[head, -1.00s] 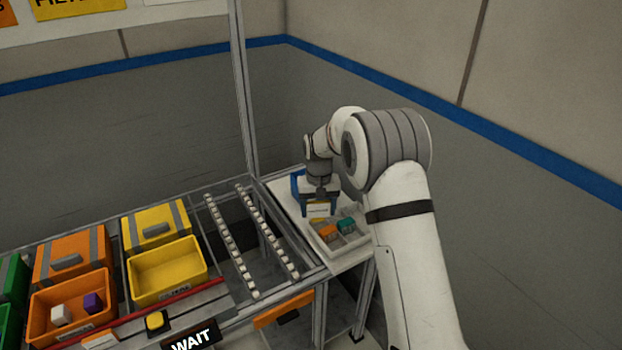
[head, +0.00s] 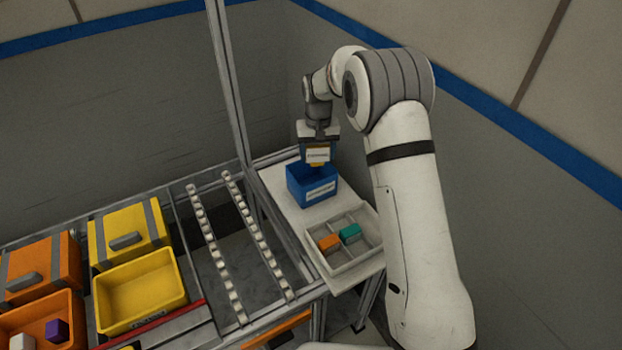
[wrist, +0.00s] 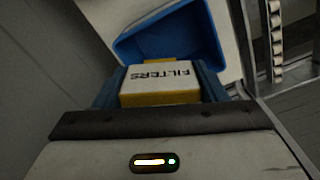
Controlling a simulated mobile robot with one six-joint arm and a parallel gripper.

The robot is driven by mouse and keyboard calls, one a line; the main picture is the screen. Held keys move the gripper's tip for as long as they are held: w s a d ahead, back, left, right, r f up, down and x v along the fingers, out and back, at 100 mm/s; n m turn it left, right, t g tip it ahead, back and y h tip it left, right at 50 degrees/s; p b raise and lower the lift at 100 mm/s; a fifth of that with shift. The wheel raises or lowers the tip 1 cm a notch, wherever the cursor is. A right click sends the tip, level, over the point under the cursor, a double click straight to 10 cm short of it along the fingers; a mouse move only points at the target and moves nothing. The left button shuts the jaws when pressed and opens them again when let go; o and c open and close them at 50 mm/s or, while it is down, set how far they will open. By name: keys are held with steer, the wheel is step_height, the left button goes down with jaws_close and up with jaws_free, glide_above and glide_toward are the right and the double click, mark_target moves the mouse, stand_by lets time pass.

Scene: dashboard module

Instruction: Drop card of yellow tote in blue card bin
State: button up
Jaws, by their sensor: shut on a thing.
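The card (head: 318,156) is white with a yellow edge. In the wrist view the card (wrist: 161,78) reads FILTERS. My gripper (head: 318,150) is shut on it and holds it above the blue card bin (head: 312,188). The bin stands on the white side table and has a white label on its front. In the wrist view the blue bin (wrist: 205,30) lies just beyond the card, and the card hides part of it. The yellow tote (head: 142,290) stands at the left on the rack and looks empty.
A divided white tray (head: 350,262) with an orange block (head: 329,242) and a teal block (head: 350,233) sits in front of the bin. Roller rails (head: 217,255) run left of the side table (head: 275,160). An orange tote (head: 62,305) stands at far left.

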mark_target(318, 161)
steer(key=shift+f+b, duration=1.2)
steer(key=shift+f, duration=1.4)
steer(key=o, duration=1)
steer(key=shift+c, duration=0.2)
steer(key=shift+o, duration=0.4)
steer(key=shift+d, duration=0.15)
steer(key=shift+r, duration=0.1)
steer(key=shift+w+r, duration=0.1)
steer(key=shift+r, duration=0.2)
step_height(318, 161, up, 6)
steer(key=shift+f+b, duration=0.15)
steer(key=shift+b, duration=0.25)
steer(key=shift+a+r, duration=0.3)
steer(key=shift+r, duration=0.4)
